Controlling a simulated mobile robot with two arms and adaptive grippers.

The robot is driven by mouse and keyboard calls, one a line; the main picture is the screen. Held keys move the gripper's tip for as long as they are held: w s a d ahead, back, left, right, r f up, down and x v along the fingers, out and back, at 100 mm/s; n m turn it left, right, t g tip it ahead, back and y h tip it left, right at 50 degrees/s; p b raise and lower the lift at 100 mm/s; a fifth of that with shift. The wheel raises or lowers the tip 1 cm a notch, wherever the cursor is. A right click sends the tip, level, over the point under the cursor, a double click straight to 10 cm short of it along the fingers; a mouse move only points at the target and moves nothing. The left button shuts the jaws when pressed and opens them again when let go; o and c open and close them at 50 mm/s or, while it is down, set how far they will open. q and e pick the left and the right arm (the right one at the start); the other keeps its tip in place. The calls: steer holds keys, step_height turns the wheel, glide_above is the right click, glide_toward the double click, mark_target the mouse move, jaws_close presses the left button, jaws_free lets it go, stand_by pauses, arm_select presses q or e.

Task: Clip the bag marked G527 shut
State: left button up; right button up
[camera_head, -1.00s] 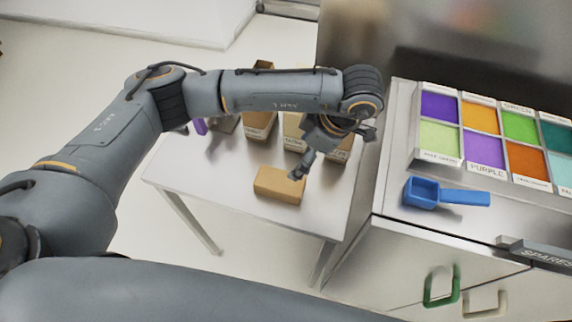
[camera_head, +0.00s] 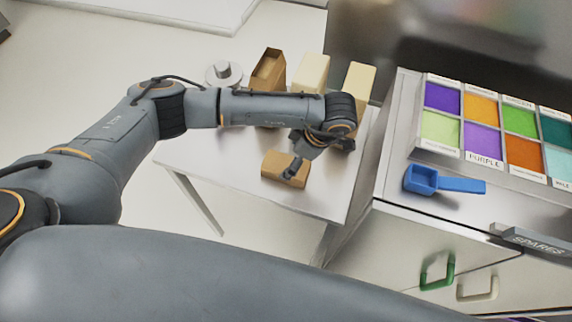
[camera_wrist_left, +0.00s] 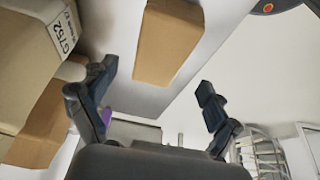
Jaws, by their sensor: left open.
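Three upright bags stand at the back of the small table in the head view: a brown, open-topped one (camera_head: 267,75), a cream one (camera_head: 312,72) and another cream one (camera_head: 357,82). No marking is readable on them there. In the left wrist view a pale bag (camera_wrist_left: 25,55) at the left bears a label that seems to read G752; I see no G527. My left gripper (camera_head: 291,170) is open and empty, over a low brown box (camera_head: 272,162). In the wrist view the box (camera_wrist_left: 168,40) shows beyond the gripper (camera_wrist_left: 156,76). My right gripper is out of view.
A grey round object (camera_head: 224,74) stands at the table's back left. The table's (camera_head: 235,165) front left is clear. To the right, a cabinet carries a tray of coloured compartments (camera_head: 470,147) and a blue scoop (camera_head: 422,180). A purple item (camera_wrist_left: 105,116) shows partly in the wrist view.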

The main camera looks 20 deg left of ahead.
mark_target(287, 165)
arm_select(q)
steer(key=shift+a+f+p, duration=0.1)
steer(key=shift+f+p, duration=0.1)
steer(key=shift+p, duration=0.2)
steer(key=p+x, duration=0.2)
steer(key=x, duration=0.1)
steer(key=shift+f, duration=0.4)
steer(key=shift+a+f, duration=0.25)
steer(key=shift+f, duration=0.2)
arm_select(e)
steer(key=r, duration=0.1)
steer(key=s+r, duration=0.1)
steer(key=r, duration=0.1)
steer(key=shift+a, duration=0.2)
arm_select(q)
steer(key=shift+f+b, duration=0.25)
steer(key=shift+b, duration=0.1)
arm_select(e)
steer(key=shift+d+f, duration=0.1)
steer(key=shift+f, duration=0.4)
arm_select(q)
steer(key=c, duration=1.2)
